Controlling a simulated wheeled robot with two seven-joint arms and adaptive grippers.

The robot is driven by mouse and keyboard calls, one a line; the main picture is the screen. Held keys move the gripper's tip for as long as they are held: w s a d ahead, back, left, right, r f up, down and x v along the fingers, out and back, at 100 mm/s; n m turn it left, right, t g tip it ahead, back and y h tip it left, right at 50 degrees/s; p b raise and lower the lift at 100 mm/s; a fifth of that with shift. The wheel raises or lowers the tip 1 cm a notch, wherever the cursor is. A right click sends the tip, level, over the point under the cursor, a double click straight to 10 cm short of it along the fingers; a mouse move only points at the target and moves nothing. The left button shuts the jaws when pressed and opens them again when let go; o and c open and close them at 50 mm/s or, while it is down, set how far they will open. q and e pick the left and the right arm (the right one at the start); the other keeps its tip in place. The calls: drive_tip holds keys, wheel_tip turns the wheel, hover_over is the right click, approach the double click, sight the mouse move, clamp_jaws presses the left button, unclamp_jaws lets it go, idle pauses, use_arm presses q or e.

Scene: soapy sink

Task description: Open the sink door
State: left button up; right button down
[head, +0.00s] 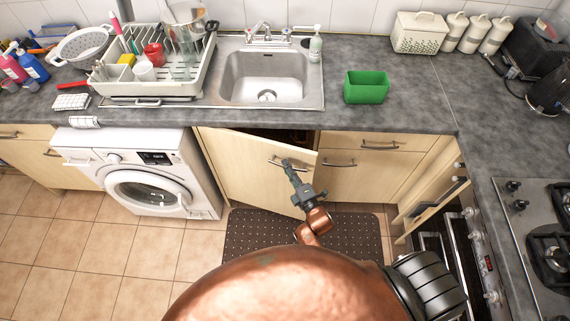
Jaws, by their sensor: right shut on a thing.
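The sink door (235,168) is a pale wooden cupboard door below the sink (264,77). It stands partly open, with a dark gap showing along its top, widest toward the right. Its metal handle (270,160) is near the top right of the door. My right gripper (288,166) is at the handle and shut on it. My copper-coloured right arm reaches up from the bottom of the view. My left gripper is not in view. The inside of the cupboard is mostly hidden by the door.
A white washing machine (145,178) stands to the left of the door. A closed cupboard (345,180) with a drawer is to the right. A dark dotted mat (262,237) lies on the tiled floor below. An oven door (432,250) is at the right.

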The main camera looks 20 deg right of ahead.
drive_tip(key=shift+w+a+r, duration=0.1)
drive_tip(key=shift+a+r, duration=0.05)
drive_tip(key=shift+r, duration=0.1)
drive_tip(key=c, duration=2)
unclamp_jaws()
drive_tip(key=shift+f, duration=0.1)
drive_tip(key=shift+c, duration=0.2)
drive_tip(key=shift+o, duration=0.4)
drive_tip(key=shift+f, duration=0.1)
drive_tip(key=shift+d, duration=0.2)
drive_tip(key=s, duration=1.2)
drive_tip(key=shift+d, duration=0.45)
